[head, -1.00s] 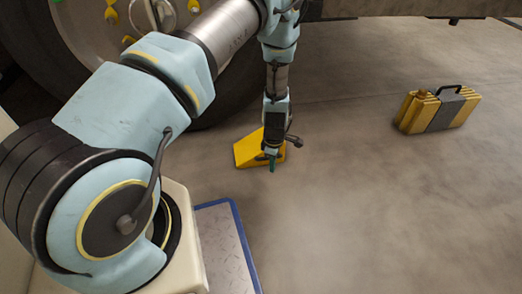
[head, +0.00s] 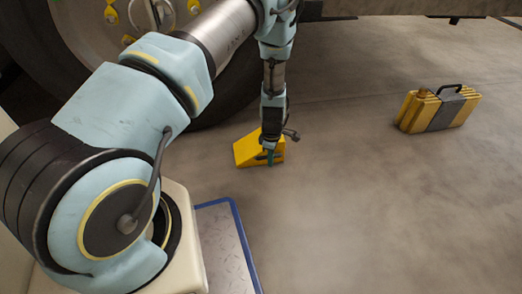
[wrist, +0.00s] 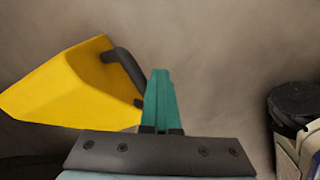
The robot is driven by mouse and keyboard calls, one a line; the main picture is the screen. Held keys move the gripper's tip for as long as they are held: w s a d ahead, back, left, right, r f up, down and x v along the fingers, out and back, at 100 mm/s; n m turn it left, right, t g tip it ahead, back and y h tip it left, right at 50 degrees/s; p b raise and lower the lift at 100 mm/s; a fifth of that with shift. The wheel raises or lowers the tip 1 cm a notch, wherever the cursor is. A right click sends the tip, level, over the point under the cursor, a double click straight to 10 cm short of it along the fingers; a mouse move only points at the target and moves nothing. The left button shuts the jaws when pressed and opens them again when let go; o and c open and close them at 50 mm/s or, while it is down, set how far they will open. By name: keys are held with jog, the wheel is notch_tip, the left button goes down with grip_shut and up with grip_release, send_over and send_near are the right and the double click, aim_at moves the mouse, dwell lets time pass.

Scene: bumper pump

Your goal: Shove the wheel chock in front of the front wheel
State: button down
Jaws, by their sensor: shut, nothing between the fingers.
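The yellow wheel chock (head: 247,150) sits on the floor just in front of the large dark wheel (head: 215,100). It also shows in the wrist view (wrist: 75,90), with a dark handle on its right side. My gripper (head: 270,158) points down at the chock's right end, and part of the chock is hidden behind it. In the wrist view my gripper's green fingers (wrist: 161,100) are together, with nothing between them. They are right beside the handle side of the chock; I cannot tell whether they touch it.
A yellow and grey case (head: 437,108) with a black handle stands on the floor to the right. A blue-edged metal plate (head: 225,240) lies at the bottom, beside my base. The concrete floor between chock and case is clear.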

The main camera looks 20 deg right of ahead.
aim_at(258, 132)
jog(key=shift+w+d+b, duration=0.15)
jog(key=shift+w+b, duration=0.9)
jog(key=shift+w, duration=2.05)
jog(key=shift+w+d+b, duration=0.1)
jog(key=shift+w+b, duration=0.9)
jog(key=shift+w, duration=2.05)
jog(key=shift+w+d+b, duration=0.1)
jog(key=shift+w+b, duration=1.1)
jog(key=shift+w, duration=1.45)
jog(key=shift+s, duration=0.2)
notch_tip(258, 132, up, 10)
jog(key=p, duration=0.7)
jog(key=shift+p, duration=0.35)
